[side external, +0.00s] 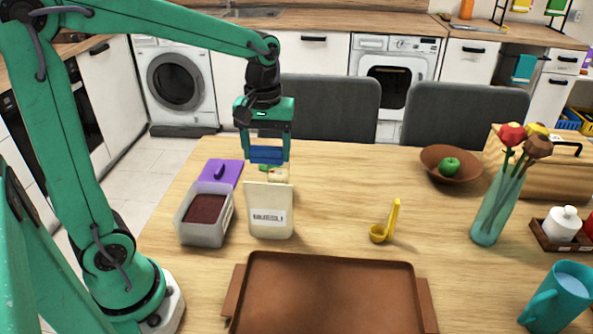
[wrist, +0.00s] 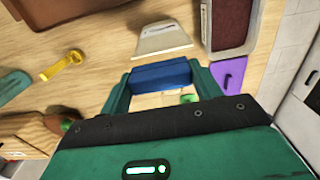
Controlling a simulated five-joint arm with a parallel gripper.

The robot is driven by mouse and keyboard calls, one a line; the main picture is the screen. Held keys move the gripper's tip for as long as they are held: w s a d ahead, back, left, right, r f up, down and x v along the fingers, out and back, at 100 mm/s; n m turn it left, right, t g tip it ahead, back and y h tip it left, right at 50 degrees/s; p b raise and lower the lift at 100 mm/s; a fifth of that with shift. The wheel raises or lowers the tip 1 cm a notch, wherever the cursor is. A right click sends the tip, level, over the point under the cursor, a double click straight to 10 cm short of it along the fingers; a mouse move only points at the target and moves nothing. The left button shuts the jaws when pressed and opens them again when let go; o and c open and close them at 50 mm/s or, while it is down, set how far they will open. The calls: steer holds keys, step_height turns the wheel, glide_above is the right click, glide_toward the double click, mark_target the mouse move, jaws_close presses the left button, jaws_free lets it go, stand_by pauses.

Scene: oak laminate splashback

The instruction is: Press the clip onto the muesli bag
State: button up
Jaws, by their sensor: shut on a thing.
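The muesli bag (side external: 270,215) is a cream pouch with a dark-lettered label, standing upright on the table; it also shows in the wrist view (wrist: 160,38). My gripper (side external: 266,146) is above and slightly behind the bag in the side view. It is shut on the clip (side external: 266,155), a blue bar held level between the two green fingers. In the wrist view the clip (wrist: 161,75) spans between the fingers, apart from the bag in that picture. From the side, I cannot tell exactly how far the clip is from the bag's top edge.
A clear tub of dark contents (side external: 205,213) stands close left of the bag, with a purple lid (side external: 220,172) behind it. A yellow scoop (side external: 379,234) lies to the right. A brown tray (side external: 325,295) is in front. Small items lie behind the bag.

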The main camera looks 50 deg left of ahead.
mark_target(266, 155)
steer(key=shift+s+a, duration=0.1)
steer(key=shift+a, duration=0.05)
steer(key=shift+f, duration=0.1)
steer(key=shift+f, duration=2.25)
